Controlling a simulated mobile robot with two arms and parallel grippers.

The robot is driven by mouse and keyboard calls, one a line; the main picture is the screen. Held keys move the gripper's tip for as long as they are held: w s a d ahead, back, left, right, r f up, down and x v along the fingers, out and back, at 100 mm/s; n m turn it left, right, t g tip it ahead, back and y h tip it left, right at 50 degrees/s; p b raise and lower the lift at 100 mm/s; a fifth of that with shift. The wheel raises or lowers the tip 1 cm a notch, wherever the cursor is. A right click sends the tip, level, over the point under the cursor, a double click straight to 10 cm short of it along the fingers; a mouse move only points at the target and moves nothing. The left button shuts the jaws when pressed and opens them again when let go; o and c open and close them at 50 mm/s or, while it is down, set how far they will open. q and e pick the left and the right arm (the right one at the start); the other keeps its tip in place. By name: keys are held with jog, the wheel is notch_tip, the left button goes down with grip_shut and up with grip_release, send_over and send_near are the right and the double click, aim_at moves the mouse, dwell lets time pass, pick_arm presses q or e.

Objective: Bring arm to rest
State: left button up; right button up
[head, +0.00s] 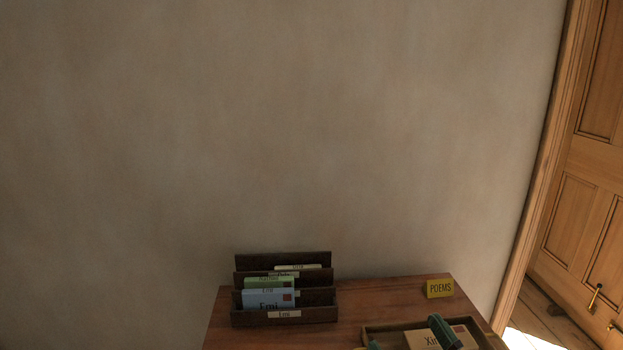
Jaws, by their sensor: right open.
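My right gripper (408,335) shows only in part at the bottom edge of the head view. Its dark green fingertips are apart, over or beside a wooden tray (378,327). A cream envelope marked "Xin" (422,340) lies in the tray and shows between the fingertips. The picture does not show whether the fingers touch it. The rest of the right arm is out of view. My left gripper is not in view.
A wooden table (375,297) stands against a bare wall (300,130). It holds a dark letter rack (325,315) with several envelopes and a yellow "POEMS" sign (440,288). A wooden door (582,170) is at right. The space above the table is free.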

jog(key=s+d+f+m+g+h, duration=0.3)
jog(key=d+f+g+h, duration=0.15)
jog(key=f, duration=0.35)
jog(key=s+d+f+m+g+h, duration=0.3)
jog(key=f+g+h, duration=0.15)
jog(key=f, duration=0.25)
jog(key=s+a+f+n+g, duration=0.1)
jog(key=s+f+g, duration=0.8)
jog(key=s, duration=0.6)
jog(key=s+a+f+p+x, duration=0.1)
jog(key=s+p+x, duration=0.1)
jog(key=x, duration=0.9)
jog(key=s+p+x, duration=0.2)
jog(key=s+x, duration=0.1)
jog(key=x, duration=0.7)
jog(key=s+d+f+g+p, duration=0.1)
jog(key=s+d+f+p, duration=0.1)
jog(key=s+f, duration=1.1)
jog(key=s+p, duration=0.1)
jog(key=s, duration=0.1)
jog(key=shift+s+d+n+g+y, duration=0.2)
jog(key=shift+s+n+g+y, duration=0.1)
jog(key=shift+s+n, duration=0.1)
jog(key=shift+f, duration=0.1)
